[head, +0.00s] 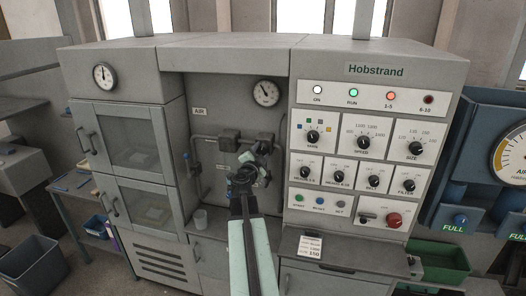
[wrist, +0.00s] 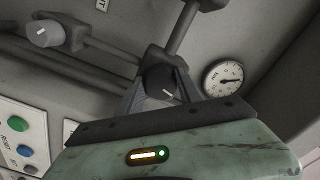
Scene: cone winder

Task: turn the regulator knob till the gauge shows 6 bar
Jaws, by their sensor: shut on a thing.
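The regulator knob (wrist: 158,82) is a dark round knob with a white mark, on the pipework. In the wrist view my gripper (wrist: 160,92) is shut on it, a finger at each side. In the head view my gripper (head: 253,160) reaches into the grey recess and largely hides the knob. The round white gauge (head: 265,93) is on the recess back wall, above my gripper; its needle points to the upper left. It also shows beside the knob in the wrist view (wrist: 222,78). Its numbers are too small to read.
A second gauge (head: 103,77) is at the upper left of the machine. The control panel (head: 348,235) with knobs and buttons stands right of the recess. Pipes and fittings (head: 228,140) surround my gripper.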

